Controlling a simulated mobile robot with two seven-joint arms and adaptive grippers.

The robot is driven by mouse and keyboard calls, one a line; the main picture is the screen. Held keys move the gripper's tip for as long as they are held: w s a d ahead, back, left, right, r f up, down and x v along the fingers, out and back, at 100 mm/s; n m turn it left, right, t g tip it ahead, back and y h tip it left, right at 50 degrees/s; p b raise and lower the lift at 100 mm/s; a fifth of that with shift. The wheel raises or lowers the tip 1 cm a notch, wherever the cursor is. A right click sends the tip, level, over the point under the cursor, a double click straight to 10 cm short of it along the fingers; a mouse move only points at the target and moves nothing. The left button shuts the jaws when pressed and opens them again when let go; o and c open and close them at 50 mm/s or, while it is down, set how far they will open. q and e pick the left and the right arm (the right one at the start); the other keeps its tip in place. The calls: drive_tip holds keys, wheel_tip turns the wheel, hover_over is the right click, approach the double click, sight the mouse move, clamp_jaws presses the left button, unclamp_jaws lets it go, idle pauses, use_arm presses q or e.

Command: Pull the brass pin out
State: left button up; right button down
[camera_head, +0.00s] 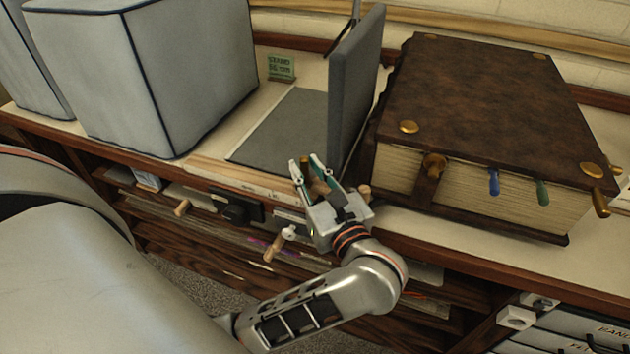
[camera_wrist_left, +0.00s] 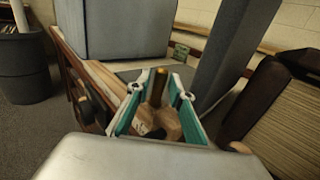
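My left gripper (camera_head: 309,168) is in front of the table's edge, left of the big brown book. A wooden piece with a brass rod sits between its teal-lined fingers, and both fingers seem to touch the wood. In the left wrist view, the brass rod (camera_wrist_left: 158,84) points up and away beyond the wooden part (camera_wrist_left: 162,122). I cannot tell whether its far end is in anything. Another brass pin (camera_head: 600,203) sticks out at the right corner. My right gripper is out of view.
A grey upright panel (camera_head: 355,85) stands left of the book on a grey mat (camera_head: 285,130). A large grey covered box (camera_head: 150,70) stands further left. Wooden knobs (camera_head: 182,207) stick out below the tabletop. Blue and green ribbons (camera_head: 494,182) hang from the book.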

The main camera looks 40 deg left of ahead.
sight(304, 157)
use_arm(q)
drive_tip(key=shift+x, duration=0.85)
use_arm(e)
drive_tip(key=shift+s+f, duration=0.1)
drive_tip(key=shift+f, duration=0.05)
use_arm(q)
drive_tip(key=shift+d, duration=0.1)
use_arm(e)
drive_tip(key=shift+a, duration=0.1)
use_arm(q)
clamp_jaws()
drive_tip(key=shift+r, duration=0.35)
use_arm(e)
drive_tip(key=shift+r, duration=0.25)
use_arm(q)
drive_tip(key=shift+r, duration=0.1)
